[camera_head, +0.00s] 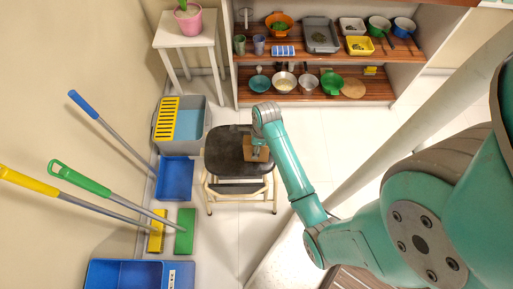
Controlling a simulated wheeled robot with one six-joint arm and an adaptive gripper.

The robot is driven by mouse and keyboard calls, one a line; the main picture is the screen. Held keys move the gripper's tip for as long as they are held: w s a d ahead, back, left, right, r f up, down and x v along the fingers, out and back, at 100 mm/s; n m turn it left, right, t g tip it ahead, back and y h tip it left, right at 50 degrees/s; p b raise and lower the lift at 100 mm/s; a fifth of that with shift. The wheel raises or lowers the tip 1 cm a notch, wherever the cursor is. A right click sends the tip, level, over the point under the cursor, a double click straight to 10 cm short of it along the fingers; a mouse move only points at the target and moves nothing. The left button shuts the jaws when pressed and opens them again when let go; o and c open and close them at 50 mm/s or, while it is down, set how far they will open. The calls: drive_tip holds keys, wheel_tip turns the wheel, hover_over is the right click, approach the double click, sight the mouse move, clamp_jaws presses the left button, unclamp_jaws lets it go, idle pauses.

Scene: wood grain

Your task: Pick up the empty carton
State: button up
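A small brown carton (263,156) stands on the black seat (225,152) of a step stool, near the right side of the seat. My gripper (256,148) reaches down from above at the carton, at the end of my teal arm. The gripper overlaps the carton in this view and hides part of it. The fingers are too small and too hidden to tell whether they are open, or whether they touch the carton. I cannot see inside the carton.
Shelves (225,87) with bowls and trays stand behind. Left of the stool are a grey bucket (204,133) with a yellow wringer, a blue dustpan (174,178), long-handled brooms and a blue bin (110,274). A white plant stand (187,42) is at the back left.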

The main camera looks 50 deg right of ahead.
drive_tip(key=c, duration=1.1)
drive_tip(key=shift+c, duration=0.2)
